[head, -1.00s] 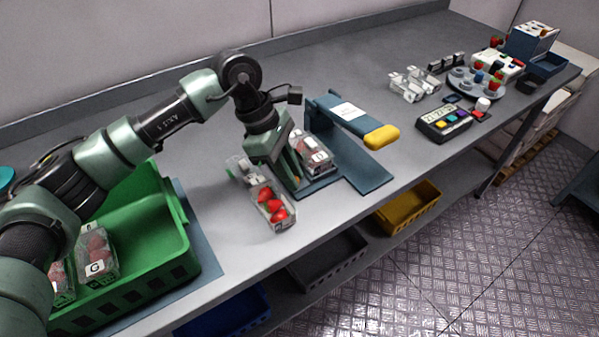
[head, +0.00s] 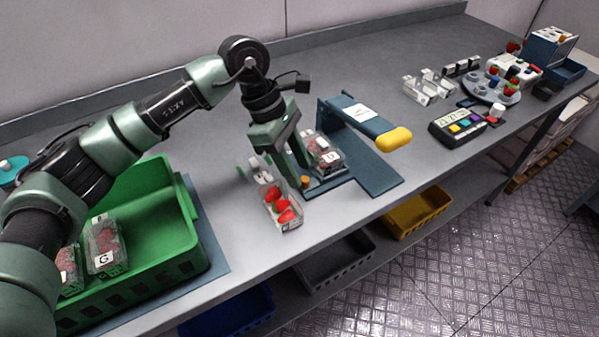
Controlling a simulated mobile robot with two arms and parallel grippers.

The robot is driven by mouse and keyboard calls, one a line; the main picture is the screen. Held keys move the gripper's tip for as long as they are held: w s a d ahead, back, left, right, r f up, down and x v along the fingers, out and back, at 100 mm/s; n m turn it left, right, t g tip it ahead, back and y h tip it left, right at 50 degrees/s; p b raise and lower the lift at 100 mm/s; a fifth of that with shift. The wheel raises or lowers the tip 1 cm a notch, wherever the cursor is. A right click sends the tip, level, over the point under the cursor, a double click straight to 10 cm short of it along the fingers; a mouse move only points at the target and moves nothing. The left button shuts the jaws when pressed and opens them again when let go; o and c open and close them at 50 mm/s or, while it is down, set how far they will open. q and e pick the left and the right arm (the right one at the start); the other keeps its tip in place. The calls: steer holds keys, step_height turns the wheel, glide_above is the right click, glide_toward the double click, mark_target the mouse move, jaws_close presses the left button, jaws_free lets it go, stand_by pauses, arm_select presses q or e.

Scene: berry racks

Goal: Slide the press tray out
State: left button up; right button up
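The dark blue press tray (head: 328,184) lies at the press's near left side and carries a clear punnet (head: 324,155) of strawberries with a "G" label. A small orange knob (head: 304,182) stands at the tray's left end. The dark blue press (head: 343,106) has a long arm with a yellow handle (head: 394,139) reaching to the right. My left gripper (head: 298,176) points down by the knob, its fingers apart. Whether it touches the knob cannot be told. My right gripper is out of view.
An open punnet (head: 270,187) of strawberries stands just left of the tray. A green crate (head: 157,228) with punnets is at left. A keypad device (head: 436,128) and other stations lie farther right. The bench front before the press is clear.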

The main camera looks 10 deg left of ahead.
arm_select(q)
steer(key=v, duration=0.5)
steer(key=shift+a+r+b, duration=0.15)
steer(key=shift+r+b, duration=0.15)
steer(key=shift+r, duration=0.05)
